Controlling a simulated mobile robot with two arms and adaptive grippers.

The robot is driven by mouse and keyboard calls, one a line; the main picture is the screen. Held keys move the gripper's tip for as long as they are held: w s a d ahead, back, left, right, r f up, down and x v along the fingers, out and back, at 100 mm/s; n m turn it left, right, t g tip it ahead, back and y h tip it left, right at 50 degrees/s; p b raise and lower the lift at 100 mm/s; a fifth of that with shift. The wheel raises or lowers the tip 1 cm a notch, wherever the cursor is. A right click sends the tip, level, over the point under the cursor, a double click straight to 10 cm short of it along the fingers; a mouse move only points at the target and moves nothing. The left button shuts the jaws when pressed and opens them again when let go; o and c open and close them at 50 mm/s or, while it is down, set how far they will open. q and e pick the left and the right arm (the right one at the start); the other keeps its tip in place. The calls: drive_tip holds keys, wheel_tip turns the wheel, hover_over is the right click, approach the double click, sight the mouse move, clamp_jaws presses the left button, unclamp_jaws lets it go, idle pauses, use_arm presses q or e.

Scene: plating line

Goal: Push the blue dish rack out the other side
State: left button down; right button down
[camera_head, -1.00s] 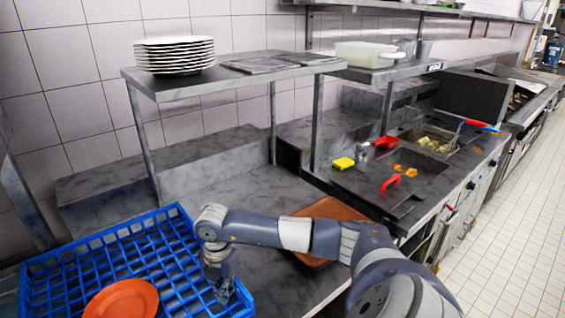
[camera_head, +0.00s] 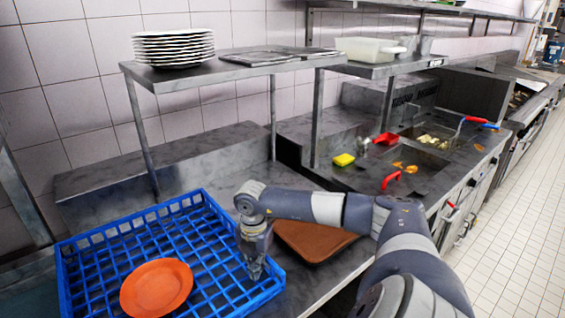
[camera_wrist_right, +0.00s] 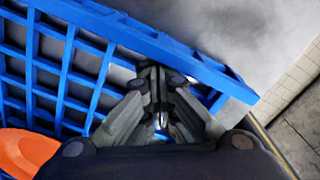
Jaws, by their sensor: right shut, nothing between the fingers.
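The blue dish rack (camera_head: 110,243) lies on the grey metal counter at the lower left in the head view. An orange plate (camera_head: 157,287) lies in it. My right gripper (camera_head: 255,276) is shut and empty, pointing down inside the rack near its right wall. In the right wrist view the shut fingertips (camera_wrist_right: 160,75) are close to the rack's blue wall (camera_wrist_right: 215,72); whether they touch it I cannot tell. The orange plate (camera_wrist_right: 24,152) shows at that view's left edge. My left gripper is not in view.
A brown tray (camera_head: 312,243) lies on the counter just right of the rack. A shelf (camera_head: 225,71) on posts stands behind, with a stack of white plates (camera_head: 173,46). The tiled floor is at the right.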

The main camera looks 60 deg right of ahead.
sight(271, 259)
drive_tip(key=shift+s+d+b, duration=0.15)
drive_tip(key=shift+s+d, duration=0.1)
drive_tip(key=shift+d, duration=0.5)
drive_tip(key=shift+s+d+b, duration=0.2)
drive_tip(key=shift+s+d, duration=0.05)
drive_tip(key=shift+d, duration=0.5)
drive_tip(key=shift+s+d+b, duration=0.15)
drive_tip(key=shift+s+d, duration=0.1)
drive_tip(key=shift+d, duration=0.5)
drive_tip(key=shift+w+a, duration=0.25)
drive_tip(key=shift+a, duration=0.4)
drive_tip(key=shift+w+a, duration=0.2)
drive_tip(key=shift+a, duration=0.4)
wheel_tip(271, 259, up, 10)
drive_tip(key=p, duration=0.6)
